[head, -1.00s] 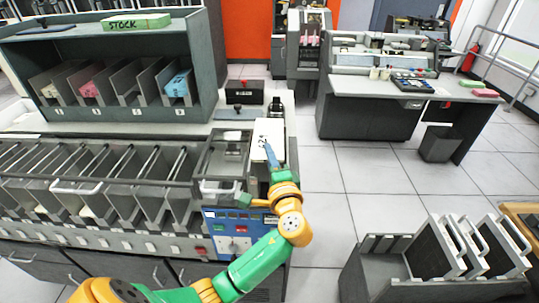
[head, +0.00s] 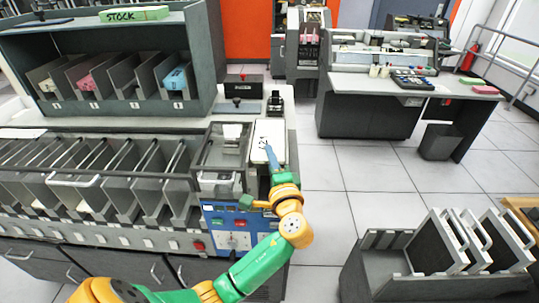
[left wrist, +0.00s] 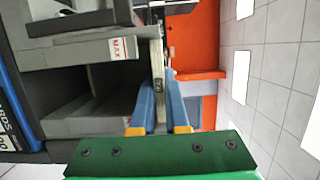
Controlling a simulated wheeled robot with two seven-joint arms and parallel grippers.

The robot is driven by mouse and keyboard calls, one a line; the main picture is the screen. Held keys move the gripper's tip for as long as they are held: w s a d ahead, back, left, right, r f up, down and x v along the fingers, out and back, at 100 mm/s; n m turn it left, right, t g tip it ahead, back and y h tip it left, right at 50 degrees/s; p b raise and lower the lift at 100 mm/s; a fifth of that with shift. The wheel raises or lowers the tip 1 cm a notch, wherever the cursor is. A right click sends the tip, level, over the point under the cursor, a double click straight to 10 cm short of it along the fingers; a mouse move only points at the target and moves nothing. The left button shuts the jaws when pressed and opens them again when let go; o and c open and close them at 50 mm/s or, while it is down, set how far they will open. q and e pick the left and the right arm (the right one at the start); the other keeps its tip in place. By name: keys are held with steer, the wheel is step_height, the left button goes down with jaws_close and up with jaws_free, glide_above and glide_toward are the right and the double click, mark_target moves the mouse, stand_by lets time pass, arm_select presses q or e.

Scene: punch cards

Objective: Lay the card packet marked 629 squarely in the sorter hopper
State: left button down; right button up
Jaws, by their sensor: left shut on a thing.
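My left gripper (head: 271,158) is shut on a white card packet (head: 269,133) at the right end of the sorter. Dark marks show on the packet's face, but I cannot read the full number. The sorter hopper (head: 204,158), a grey open frame with clear parts, stands just left of the packet in the head view. In the left wrist view the blue fingers (left wrist: 162,112) close on the packet's thin edge (left wrist: 158,78), beside grey walls with a red MAX label (left wrist: 123,48). I cannot tell whether the packet touches the hopper. My right gripper is out of view.
Slanted sorter pockets (head: 75,180) run to the left. A blue control panel (head: 232,228) is below the hopper. A shelf rack (head: 190,112) with coloured packets stands behind. A black box (head: 243,85) is behind the packet.

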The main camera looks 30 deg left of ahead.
arm_select(q)
steer(key=shift+a, duration=0.1)
steer(key=shift+f, duration=0.1)
stand_by(0.3)
step_height(320, 180, down, 9)
steer(key=b, duration=0.8)
steer(key=shift+f, duration=0.1)
